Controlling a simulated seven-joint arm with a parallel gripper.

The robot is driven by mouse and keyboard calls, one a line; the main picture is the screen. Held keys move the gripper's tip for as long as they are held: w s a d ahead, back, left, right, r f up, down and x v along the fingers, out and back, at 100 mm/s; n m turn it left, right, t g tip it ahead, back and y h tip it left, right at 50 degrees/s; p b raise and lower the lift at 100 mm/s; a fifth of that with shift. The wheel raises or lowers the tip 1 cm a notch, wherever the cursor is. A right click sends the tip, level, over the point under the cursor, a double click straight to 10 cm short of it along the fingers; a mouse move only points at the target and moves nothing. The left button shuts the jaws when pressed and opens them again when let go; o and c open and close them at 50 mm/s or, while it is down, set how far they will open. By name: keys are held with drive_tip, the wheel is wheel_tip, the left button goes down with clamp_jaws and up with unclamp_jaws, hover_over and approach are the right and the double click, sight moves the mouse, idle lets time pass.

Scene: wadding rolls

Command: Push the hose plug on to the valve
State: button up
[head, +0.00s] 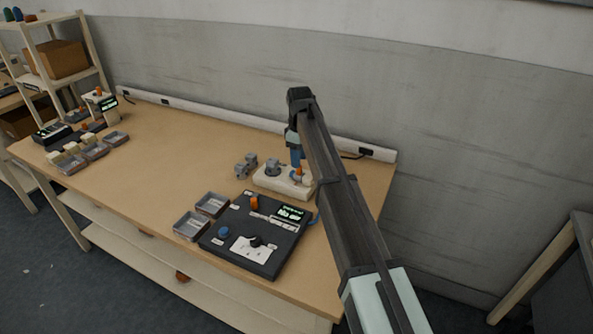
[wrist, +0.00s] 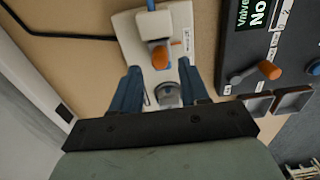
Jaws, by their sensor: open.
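A pale base plate (head: 290,189) stands near the back right of the table; it also shows in the wrist view (wrist: 126,30). On it is a valve with an orange handle (wrist: 160,58) and a blue pipe or hose end (wrist: 150,6) beyond. A grey round fitting (wrist: 168,94) sits at the plate's near end in the wrist view, and on its left in the head view (head: 273,167). I cannot tell for sure which part is the hose plug. My gripper (wrist: 160,73) is open and empty, its blue fingers pointing down over the plate, either side of the valve.
A black control panel (head: 240,262) with an orange lever and a display lies in front of the plate. Two grey trays (head: 191,226) are at its left. Small grey parts (head: 246,165) lie beside the plate. A wall strip (head: 330,140) runs behind. The table's middle is clear.

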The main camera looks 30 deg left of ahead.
drive_tip(key=shift+f, duration=0.15)
drive_tip(key=shift+f, duration=2.25)
drive_tip(key=shift+c, duration=0.2)
drive_tip(key=c, duration=0.5)
drive_tip(key=shift+a, duration=2.4)
drive_tip(key=o, duration=0.5)
